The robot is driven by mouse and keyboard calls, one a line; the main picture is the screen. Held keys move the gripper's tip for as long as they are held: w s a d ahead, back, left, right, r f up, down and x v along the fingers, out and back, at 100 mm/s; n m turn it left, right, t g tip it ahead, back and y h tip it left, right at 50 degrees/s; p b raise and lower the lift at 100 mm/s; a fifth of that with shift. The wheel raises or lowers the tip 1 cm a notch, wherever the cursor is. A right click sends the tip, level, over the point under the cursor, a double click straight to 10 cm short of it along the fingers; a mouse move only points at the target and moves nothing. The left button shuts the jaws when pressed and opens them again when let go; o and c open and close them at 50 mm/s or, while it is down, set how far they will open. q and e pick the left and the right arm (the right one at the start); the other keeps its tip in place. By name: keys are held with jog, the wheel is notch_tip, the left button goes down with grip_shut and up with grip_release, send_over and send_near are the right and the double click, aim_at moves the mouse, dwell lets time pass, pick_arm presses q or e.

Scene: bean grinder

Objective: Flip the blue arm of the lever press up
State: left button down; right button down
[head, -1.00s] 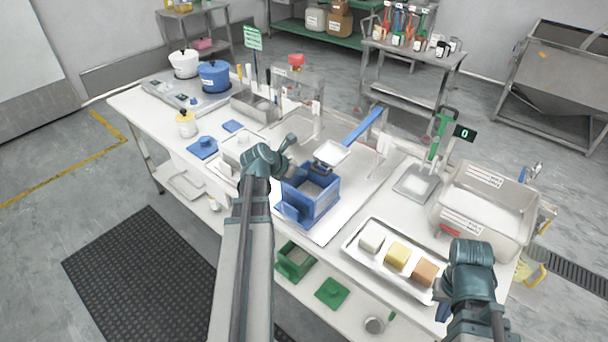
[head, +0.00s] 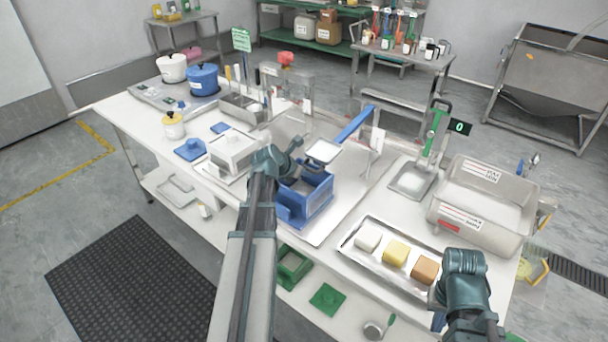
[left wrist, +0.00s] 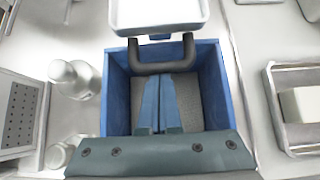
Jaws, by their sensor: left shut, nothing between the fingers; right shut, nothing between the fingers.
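The lever press has an open-topped blue box (head: 318,203) on a light board, with a white square plate (head: 323,151) above its back side. Its blue arm (head: 354,124) slants up and back to the right from the plate. In the left wrist view the blue box (left wrist: 116,95) lies below, with the white plate (left wrist: 160,13) and a dark handle bar (left wrist: 135,58) at its far side. My left gripper (head: 297,143) is at the box's left, near the plate; its shut fingers also show in the left wrist view (left wrist: 165,78). My right gripper (head: 438,318) is shut at the tray's right end, partly hidden.
A metal tray (head: 352,243) with white, yellow and brown blocks lies right of the press. A scale (head: 411,180) and a clear bin (head: 485,205) stand behind it. A white box (head: 232,150) stands left. Green parts (head: 328,298) lie on the lower shelf.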

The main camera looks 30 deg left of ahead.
pick_arm(q)
notch_tip(320, 180, up, 18)
jog(key=w+p, duration=0.1)
jog(key=p, duration=1.7)
jog(key=w+r+p, duration=0.6)
jog(key=r+p, duration=0.3)
jog(key=w+d+r+p, duration=0.1)
jog(key=w+r+p, duration=0.4)
jog(key=r+p, duration=0.4)
jog(key=shift+w, duration=0.35)
jog(key=shift+r, duration=0.1)
jog(key=s+a+r+p, duration=0.1)
jog(key=s+r+p, duration=0.1)
jog(key=s, duration=1.2)
jog(key=shift+a, duration=0.1)
